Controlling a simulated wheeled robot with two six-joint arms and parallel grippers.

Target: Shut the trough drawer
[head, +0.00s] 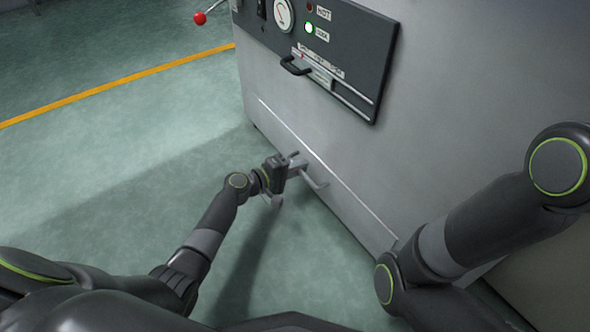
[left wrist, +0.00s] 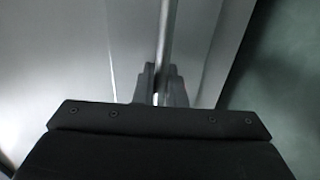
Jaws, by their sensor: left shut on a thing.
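The trough drawer (head: 345,203) is the long low panel near the foot of the grey machine. Its front looks about flush with the machine in the head view, though I cannot tell if a small gap is left. Its bar handle (head: 317,182) sticks out from the front. My left gripper (head: 296,166) is at the handle and shut on it. In the left wrist view the handle bar (left wrist: 168,35) runs down between the fingers of my left gripper (left wrist: 161,88), which hide its lower part. My right arm shows at the right, but its gripper is out of view.
The grey machine (head: 440,95) fills the right side. Its dark panel (head: 355,50) carries a gauge, a lit green lamp and a black handle (head: 296,66). A red-knobbed lever (head: 200,18) juts out at top left. The green floor (head: 110,170) at left is clear.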

